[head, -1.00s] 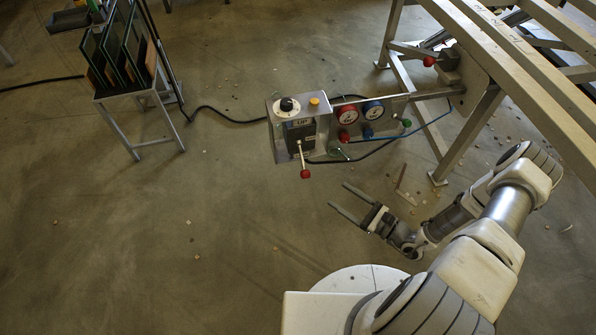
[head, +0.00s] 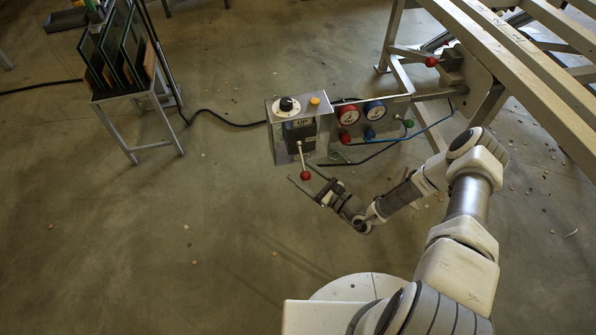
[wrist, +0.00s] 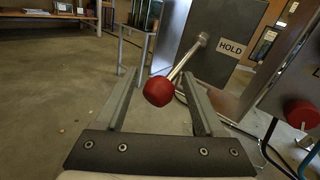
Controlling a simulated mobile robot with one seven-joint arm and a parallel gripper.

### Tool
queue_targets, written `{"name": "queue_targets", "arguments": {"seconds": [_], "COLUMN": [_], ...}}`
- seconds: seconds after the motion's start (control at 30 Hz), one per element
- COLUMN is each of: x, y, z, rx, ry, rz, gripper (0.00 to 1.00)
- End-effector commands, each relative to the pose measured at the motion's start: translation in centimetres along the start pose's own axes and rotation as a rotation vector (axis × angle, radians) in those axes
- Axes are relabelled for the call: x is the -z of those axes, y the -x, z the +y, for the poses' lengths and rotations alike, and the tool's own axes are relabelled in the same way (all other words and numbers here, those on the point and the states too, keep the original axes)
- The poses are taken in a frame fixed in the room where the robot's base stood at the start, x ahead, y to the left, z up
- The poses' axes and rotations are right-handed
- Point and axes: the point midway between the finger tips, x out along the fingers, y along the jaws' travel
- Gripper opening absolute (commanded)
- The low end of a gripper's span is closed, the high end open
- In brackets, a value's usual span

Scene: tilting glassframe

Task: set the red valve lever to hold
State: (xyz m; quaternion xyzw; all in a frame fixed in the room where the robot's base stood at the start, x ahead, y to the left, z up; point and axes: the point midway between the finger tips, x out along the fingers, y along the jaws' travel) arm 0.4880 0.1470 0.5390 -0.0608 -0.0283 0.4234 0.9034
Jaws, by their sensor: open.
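The red valve lever is a metal rod with a red ball knob (head: 306,175), on the front of a grey control box (head: 283,150). In the wrist view its red knob (wrist: 158,91) sticks out toward me, low and left of its pivot. A HOLD label (wrist: 232,48) is right of the pivot; an UP label (head: 303,123) shows on the box in the head view. My gripper (head: 299,172) is open at the knob. In the wrist view the knob appears between the two fingers (wrist: 158,75); contact is not visible.
Another red-knobbed lever (head: 430,61) is on the slatted frame (head: 520,70). A rack of glass panes (head: 120,50) stands at upper left. The floor at left is mostly clear.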

Motion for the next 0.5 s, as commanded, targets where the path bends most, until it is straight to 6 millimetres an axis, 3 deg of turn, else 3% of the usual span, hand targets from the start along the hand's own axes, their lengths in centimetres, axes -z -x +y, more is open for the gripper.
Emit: {"name": "queue_targets", "arguments": {"seconds": [0.2, 0.5], "x": [0.0, 0.0], "y": [-1.9, -2.1], "z": [0.0, 0.0], "rx": [0.0, 0.0], "ry": [0.0, 0.0], "rz": [0.0, 0.0], "gripper": [0.71, 0.71]}}
